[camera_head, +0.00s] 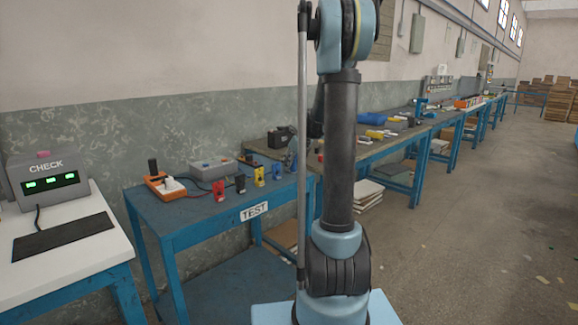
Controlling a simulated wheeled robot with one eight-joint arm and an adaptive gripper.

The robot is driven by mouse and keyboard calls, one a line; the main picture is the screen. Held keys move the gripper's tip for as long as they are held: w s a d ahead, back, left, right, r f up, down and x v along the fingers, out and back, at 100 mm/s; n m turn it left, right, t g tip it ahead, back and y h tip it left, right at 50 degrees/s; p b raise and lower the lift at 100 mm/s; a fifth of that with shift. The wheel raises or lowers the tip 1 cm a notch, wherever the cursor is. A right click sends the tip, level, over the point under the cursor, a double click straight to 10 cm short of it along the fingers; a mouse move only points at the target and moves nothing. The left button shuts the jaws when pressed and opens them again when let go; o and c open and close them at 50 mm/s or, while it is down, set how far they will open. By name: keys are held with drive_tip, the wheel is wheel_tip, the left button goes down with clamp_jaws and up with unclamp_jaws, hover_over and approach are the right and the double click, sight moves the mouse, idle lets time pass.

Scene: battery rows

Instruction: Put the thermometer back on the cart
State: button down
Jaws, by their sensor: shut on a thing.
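My arm stands upright in the middle of the view and hides part of the benches behind it. A dark part shows just left of the arm's upright link, but I cannot tell whether it belongs to my arm. My gripper cannot be made out, nor can anything it may hold. I cannot pick out the thermometer or the cart for sure.
A blue bench with a TEST label (254,211) carries an orange unit (165,186), a grey box (213,169) and several small coloured blocks. A white table (60,275) with a CHECK box (45,180) stands left. Open floor (470,240) lies right.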

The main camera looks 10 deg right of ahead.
drive_tip(key=c, duration=1.2)
unclamp_jaws()
drive_tip(key=shift+c, duration=0.2)
drive_tip(key=shift+r, duration=0.1)
drive_tip(key=v, duration=1.2)
drive_tip(key=s+a+f+n+g+h, duration=0.1)
drive_tip(key=s+a+f+n, duration=0.15)
drive_tip(key=s+n, duration=0.75)
drive_tip(key=s+a+f+n+g+h, duration=0.15)
drive_tip(key=s+f+n, duration=0.3)
drive_tip(key=s, duration=0.85)
drive_tip(key=s+f+n, duration=0.5)
drive_tip(key=s+n, duration=0.2)
drive_tip(key=s, duration=0.1)
drive_tip(key=s+f+n+h, duration=0.1)
drive_tip(key=s+f+n, duration=0.5)
drive_tip(key=s, duration=0.3)
drive_tip(key=shift+d+n, duration=0.4)
drive_tip(key=shift+n, duration=0.25)
drive_tip(key=shift+s+g+h, duration=0.1)
drive_tip(key=shift+g+h, duration=0.15)
